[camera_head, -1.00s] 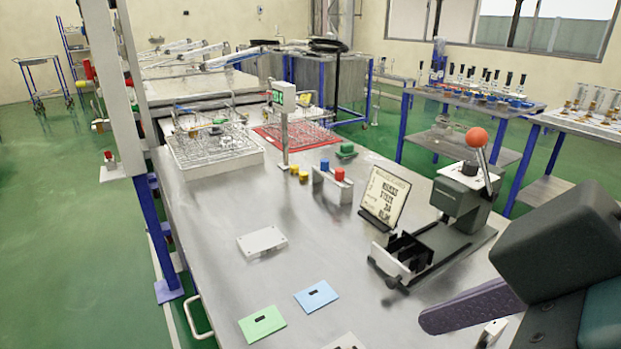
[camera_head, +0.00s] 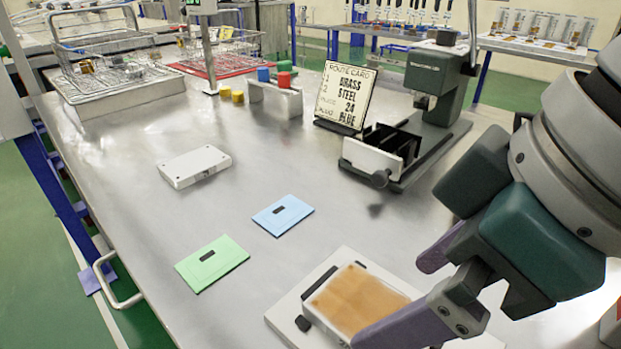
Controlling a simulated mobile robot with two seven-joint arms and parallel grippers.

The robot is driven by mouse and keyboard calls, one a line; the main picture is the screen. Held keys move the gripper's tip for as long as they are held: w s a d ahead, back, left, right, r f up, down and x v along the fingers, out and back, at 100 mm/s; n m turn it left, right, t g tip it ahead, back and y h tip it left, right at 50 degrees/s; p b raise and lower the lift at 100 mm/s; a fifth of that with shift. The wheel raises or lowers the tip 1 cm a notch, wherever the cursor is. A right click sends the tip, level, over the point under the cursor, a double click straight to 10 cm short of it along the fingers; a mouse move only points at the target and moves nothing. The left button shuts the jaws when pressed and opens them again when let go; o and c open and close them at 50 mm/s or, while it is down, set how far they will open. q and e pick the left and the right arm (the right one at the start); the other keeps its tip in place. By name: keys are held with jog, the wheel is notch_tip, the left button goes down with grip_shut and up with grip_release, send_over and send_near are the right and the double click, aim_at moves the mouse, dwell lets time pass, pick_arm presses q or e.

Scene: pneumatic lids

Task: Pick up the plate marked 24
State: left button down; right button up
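No mark reading 24 is legible on any plate. A green plate (camera_head: 212,263) and a light blue plate (camera_head: 283,215), each with a small dark label or slot, lie flat on the table. An orange-brown plate (camera_head: 358,299) sits in a white fixture at the front, partly hidden by my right gripper. The route card (camera_head: 345,95) stands upright and shows BRASS, STEEL, 24 and BLUE. My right gripper (camera_head: 398,300) has its purple fingers apart, over or near the fixture's right side; nothing shows between them. My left gripper is out of view.
A white flat box (camera_head: 194,166) lies left of the blue plate. A black slotted holder (camera_head: 385,148) and lever press (camera_head: 436,85) stand behind. Wire baskets (camera_head: 110,75) stand at the back left.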

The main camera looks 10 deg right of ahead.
aim_at(374, 314)
jog(key=b+x, duration=0.1)
jog(key=x, duration=0.3)
jog(key=shift+f, duration=0.25)
jog(key=shift+a+r, duration=0.1)
jog(key=c, duration=1.4)
